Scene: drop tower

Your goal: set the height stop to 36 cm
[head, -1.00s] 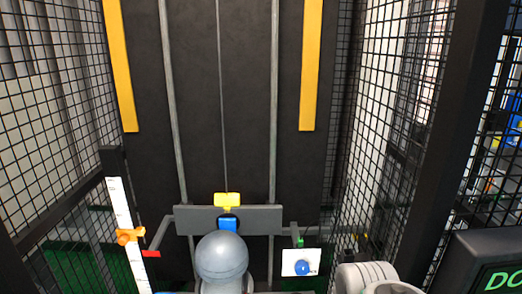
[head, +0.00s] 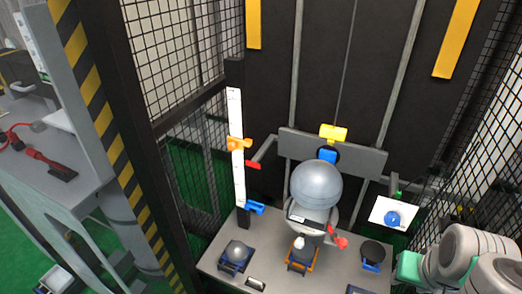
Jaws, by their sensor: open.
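A white vertical scale (head: 236,180) stands on a dark post at the left of the tower; its markings are too small to read. An orange clamp (head: 239,144) sits on the scale at mid-height, and a blue clamp (head: 254,208) sits near its foot. Which of the two is the height stop I cannot tell. A red pointer (head: 253,164) on the carriage's left arm lies just below and right of the orange clamp. My gripper is not in view; only links of my arm show at the lower right.
The grey carriage (head: 362,160) with a yellow block (head: 333,132) hangs on the rails above a large grey ball (head: 316,186). The grey bench (head: 325,272) holds several small objects. Mesh walls (head: 180,65) flank the tower, with a striped post (head: 98,112) and a side bench (head: 60,165) at left.

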